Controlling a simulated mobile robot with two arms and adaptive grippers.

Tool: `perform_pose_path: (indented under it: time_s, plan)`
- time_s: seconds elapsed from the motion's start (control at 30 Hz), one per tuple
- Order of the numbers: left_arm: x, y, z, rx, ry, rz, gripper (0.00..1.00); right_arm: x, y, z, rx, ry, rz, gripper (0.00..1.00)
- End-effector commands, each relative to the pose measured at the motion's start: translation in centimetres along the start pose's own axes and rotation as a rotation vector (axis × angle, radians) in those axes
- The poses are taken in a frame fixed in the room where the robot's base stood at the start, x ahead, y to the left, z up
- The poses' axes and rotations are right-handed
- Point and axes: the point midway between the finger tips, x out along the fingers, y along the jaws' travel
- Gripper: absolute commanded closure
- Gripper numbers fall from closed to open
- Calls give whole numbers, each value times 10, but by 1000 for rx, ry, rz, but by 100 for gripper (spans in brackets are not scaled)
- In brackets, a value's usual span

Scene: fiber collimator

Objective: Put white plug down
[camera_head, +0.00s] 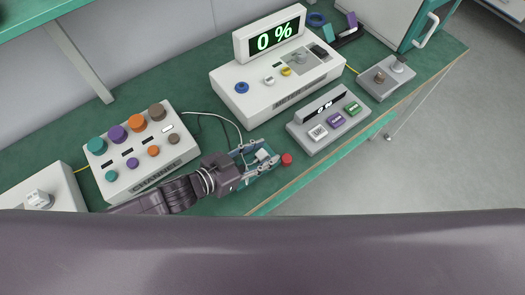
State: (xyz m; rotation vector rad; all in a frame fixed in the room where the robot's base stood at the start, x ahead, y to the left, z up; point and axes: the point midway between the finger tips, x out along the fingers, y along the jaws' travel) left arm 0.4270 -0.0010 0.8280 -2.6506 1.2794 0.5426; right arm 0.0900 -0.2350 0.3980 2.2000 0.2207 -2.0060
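My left gripper (268,153) reaches in from the left, over a small teal fixture (262,178) near the table's front edge. Its two fingers are spread apart. A small white plug (262,155) shows between the fingers, low over or on the fixture. I cannot tell whether it touches the fixture. A thin white cable (229,121) runs from behind the knob box towards the gripper. The gripper hides part of the fixture. My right gripper is not in view.
A red button (286,159) is just right of the gripper. A knob box (150,176) stands left, a "0 %" display box (240,98) behind, and a grey three-button box (301,139) to the right. The table's front edge (330,165) is close.

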Motion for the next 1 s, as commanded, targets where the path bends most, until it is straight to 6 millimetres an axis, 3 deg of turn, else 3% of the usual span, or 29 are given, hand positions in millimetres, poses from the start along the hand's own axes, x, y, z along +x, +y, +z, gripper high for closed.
perform_pose_path:
  time_s: [0.33,0.7,1.0]
  plan:
    - [1,0,3,3,0,0,62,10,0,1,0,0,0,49]
    - [-58,3,2,-1,-2,0,62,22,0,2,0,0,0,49]
    - [-78,3,-1,0,1,0,62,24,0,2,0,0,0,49]
